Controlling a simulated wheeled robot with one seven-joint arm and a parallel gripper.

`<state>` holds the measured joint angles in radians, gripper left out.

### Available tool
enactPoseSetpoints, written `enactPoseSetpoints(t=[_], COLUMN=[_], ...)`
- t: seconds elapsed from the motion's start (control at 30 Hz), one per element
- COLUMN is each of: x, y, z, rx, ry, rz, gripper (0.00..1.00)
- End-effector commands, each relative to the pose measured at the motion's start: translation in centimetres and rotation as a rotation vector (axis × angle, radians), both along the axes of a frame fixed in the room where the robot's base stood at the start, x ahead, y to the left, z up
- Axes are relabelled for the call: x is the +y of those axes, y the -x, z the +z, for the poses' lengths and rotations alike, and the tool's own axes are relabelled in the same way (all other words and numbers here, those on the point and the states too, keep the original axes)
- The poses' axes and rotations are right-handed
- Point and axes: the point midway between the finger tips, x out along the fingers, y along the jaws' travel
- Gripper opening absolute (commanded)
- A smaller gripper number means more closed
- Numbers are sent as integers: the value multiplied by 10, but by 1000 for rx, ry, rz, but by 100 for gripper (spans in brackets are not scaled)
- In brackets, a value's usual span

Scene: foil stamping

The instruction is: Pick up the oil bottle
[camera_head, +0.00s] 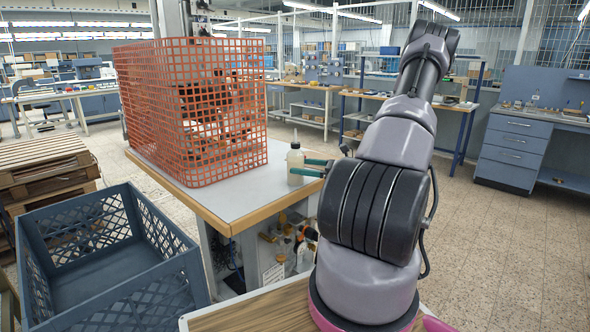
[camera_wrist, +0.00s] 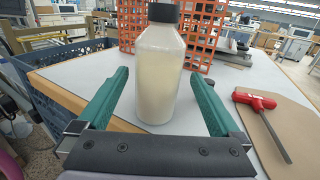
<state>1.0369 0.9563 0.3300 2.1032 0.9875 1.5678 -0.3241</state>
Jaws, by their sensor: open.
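The oil bottle (camera_head: 295,164) is a clear bottle with pale yellowish contents and a dark cap. It stands upright on the light grey table top (camera_head: 237,197) near its right side in the head view. In the wrist view the bottle (camera_wrist: 160,75) stands between the green fingers of my gripper (camera_wrist: 160,95). The gripper is open, with a gap between the bottle and each finger. In the head view my gripper (camera_head: 314,168) reaches in from the right at bottle height, partly hidden behind my arm.
An orange mesh guard (camera_head: 190,110) stands on the table behind the bottle. A red-handled tool (camera_wrist: 256,101) lies on a brown board (camera_wrist: 290,140) to the right in the wrist view. A blue-grey crate (camera_head: 190,275) stands beside the table at front left.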

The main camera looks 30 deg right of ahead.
Motion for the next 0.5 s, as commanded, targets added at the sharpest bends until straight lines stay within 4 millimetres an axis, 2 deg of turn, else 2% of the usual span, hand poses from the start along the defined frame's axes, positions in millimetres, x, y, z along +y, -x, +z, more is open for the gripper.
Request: enactPoseSetpoints(t=[0.3, 0.5], x=[33, 40], y=[-27, -34], z=[4, 3], rx=[0, 1], ry=[-1, 0], rz=[4, 2], gripper=[100, 100])
